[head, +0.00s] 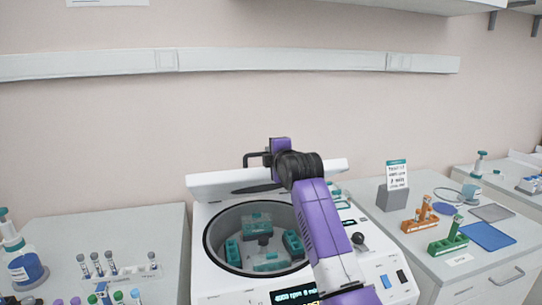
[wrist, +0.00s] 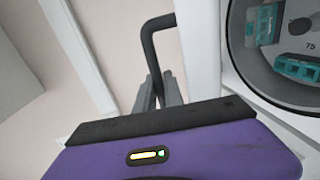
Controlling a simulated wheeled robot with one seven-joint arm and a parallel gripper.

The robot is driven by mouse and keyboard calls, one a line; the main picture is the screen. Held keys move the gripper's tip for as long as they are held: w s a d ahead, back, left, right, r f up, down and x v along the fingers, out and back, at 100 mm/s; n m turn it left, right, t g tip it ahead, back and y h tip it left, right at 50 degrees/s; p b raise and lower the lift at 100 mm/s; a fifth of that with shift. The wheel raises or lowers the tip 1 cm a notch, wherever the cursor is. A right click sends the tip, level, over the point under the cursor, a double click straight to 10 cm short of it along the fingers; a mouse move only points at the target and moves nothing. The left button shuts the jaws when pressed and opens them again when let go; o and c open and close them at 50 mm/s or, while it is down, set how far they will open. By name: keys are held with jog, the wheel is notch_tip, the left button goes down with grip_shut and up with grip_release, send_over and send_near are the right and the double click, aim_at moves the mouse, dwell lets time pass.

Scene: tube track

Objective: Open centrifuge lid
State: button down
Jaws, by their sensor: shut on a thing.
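The white centrifuge (head: 210,285) stands in the middle of the head view, with its round bowl open to view. Its white lid (head: 210,182) is raised and tilted up at the back. A dark handle (head: 250,158) sits on the lid's edge; it also shows in the wrist view (wrist: 147,45). My gripper (head: 268,158) is at the handle and shut on it; the fingers (wrist: 170,92) show around the bar in the wrist view. My purple and black arm covers the right part of the bowl. Inside the bowl are several teal tube holders (head: 257,222).
A rack with several tubes (head: 118,270) and a blue bottle (head: 25,268) stand on the left bench. On the right bench are an orange rack (head: 418,226), a green rack (head: 448,247), a blue mat (head: 488,237) and a sign (head: 397,175). A wall rail runs behind the lid.

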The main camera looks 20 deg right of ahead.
jog(key=c, duration=1.7)
grip_release()
jog(key=shift+c, duration=0.2)
jog(key=s+r+b, duration=0.1)
jog(key=s+b, duration=0.1)
jog(key=s, duration=0.5)
jog(key=shift+s+r, duration=0.2)
jog(key=shift+s, duration=0.15)
jog(key=shift+c, duration=0.3)
